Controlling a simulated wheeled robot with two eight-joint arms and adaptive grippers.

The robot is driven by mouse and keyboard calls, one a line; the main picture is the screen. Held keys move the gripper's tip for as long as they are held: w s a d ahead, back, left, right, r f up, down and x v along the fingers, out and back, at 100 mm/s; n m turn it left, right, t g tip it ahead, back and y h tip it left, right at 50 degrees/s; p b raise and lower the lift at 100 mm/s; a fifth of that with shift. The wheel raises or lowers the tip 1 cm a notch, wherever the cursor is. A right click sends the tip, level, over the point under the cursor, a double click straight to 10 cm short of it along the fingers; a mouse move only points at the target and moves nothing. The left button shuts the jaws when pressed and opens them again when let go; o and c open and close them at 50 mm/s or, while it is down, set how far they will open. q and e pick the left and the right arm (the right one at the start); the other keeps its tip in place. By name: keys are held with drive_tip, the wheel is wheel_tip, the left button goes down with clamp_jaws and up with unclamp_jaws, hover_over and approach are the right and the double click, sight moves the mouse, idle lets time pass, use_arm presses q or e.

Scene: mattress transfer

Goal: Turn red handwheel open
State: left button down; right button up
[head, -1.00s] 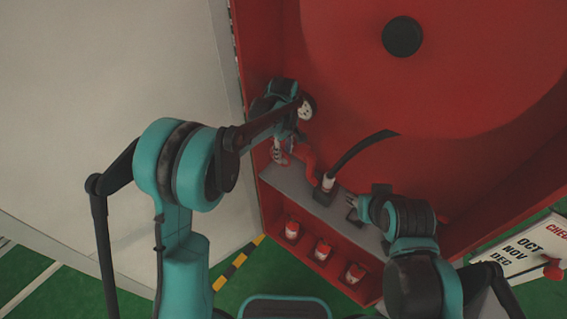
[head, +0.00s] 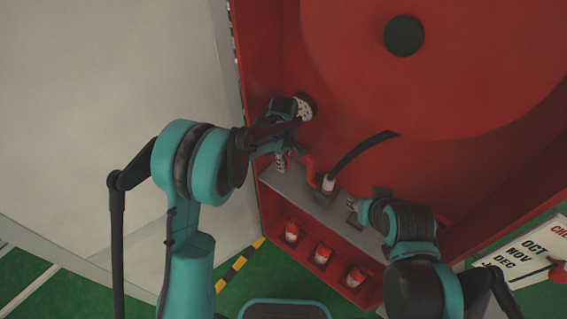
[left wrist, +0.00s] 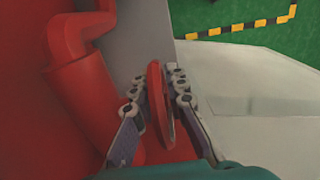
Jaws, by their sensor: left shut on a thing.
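The red handwheel (left wrist: 155,95) shows nearly edge-on in the left wrist view, between the two fingers of my left gripper (left wrist: 158,84). The gripper is shut on it, one finger on each side. In the head view my left gripper (head: 281,162) is at the left inside wall of the red cabinet, beside the red pipe (head: 309,166); there the wrist and fingers hide most of the wheel. My right gripper (head: 352,208) is above the grey shelf, apart from the wheel; its finger opening is too small to judge.
Several red canisters (head: 323,252) sit in the compartment below. A large red reel (head: 450,70) fills the back. The white cabinet door (head: 110,100) is at left, and a calendar sign (head: 520,255) at right.

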use_arm(q)
drive_tip(key=shift+f, duration=0.1)
drive_tip(key=t+y+b, duration=0.2)
drive_tip(key=y, duration=0.1)
drive_tip(key=shift+w+a+f+b, duration=0.1)
drive_tip(key=shift+f+b, duration=0.15)
drive_tip(key=shift+b, duration=0.1)
drive_tip(key=shift+w+a+f+t+y+b, duration=0.1)
drive_tip(key=shift+w+a+t+y+b, duration=0.1)
drive_tip(key=shift+t+y+b, duration=0.7)
drive_tip(key=shift+a+y+b, duration=0.1)
drive_tip(key=shift+y+b, duration=0.3)
drive_tip(key=shift+b, duration=0.05)
drive_tip(key=c, duration=1.5)
unclamp_jaws()
drive_tip(key=shift+c, duration=0.2)
drive_tip(key=shift+r, duration=0.25)
